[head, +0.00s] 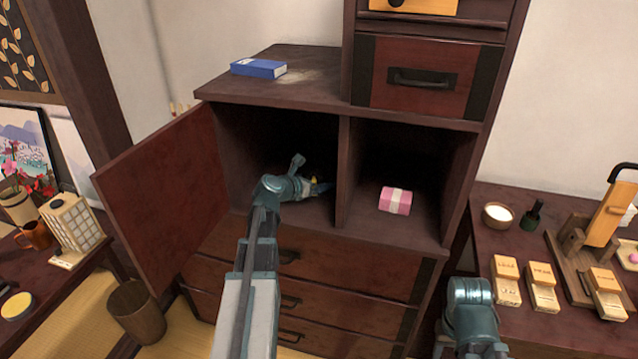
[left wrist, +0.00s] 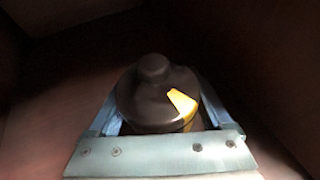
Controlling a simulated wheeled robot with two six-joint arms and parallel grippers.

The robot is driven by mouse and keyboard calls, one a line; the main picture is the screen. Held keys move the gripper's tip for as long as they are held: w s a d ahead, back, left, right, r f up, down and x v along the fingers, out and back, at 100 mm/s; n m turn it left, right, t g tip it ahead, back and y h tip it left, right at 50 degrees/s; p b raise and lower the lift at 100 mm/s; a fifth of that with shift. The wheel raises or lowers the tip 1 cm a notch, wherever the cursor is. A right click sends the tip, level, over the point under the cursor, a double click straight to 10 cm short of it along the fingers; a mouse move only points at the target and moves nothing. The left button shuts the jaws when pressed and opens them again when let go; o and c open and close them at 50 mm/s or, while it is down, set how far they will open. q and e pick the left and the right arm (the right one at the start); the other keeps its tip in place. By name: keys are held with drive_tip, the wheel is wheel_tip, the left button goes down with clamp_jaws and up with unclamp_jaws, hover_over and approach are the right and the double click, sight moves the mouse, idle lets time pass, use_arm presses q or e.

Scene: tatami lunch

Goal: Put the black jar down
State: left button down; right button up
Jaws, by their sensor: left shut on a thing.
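The black jar (left wrist: 150,92) has a domed lid with a round knob and a yellow mark on its side. In the left wrist view it sits between the two fingers of my left gripper (left wrist: 155,120), which is shut on it. In the head view my left gripper (head: 318,187) is inside the dark left compartment of the cabinet (head: 275,150). The jar is mostly lost in shadow there, with only a bit of yellow showing. I cannot tell whether its base touches the compartment floor. My right arm shows at the lower right, but its fingertips are out of view.
The cabinet door (head: 165,195) stands open at the left. A divider (head: 342,175) separates the right compartment, which holds a pink box (head: 395,200). A blue box (head: 258,68) lies on the cabinet top. The right table carries a white-filled bowl (head: 497,215) and several small boxes.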

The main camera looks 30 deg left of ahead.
use_arm(q)
drive_tip(key=shift+f, duration=0.25)
unclamp_jaws()
drive_tip(key=shift+r, duration=0.1)
drive_tip(key=shift+r, duration=0.25)
drive_tip(key=p+v, duration=0.4)
drive_tip(key=v, duration=0.6)
drive_tip(key=shift+s+d+r, duration=0.1)
drive_tip(key=shift+s, duration=0.15)
drive_tip(key=shift+s+r+p, duration=0.2)
drive_tip(key=shift+s+p, duration=0.15)
drive_tip(key=shift+s, duration=0.35)
drive_tip(key=shift+s, duration=0.1)
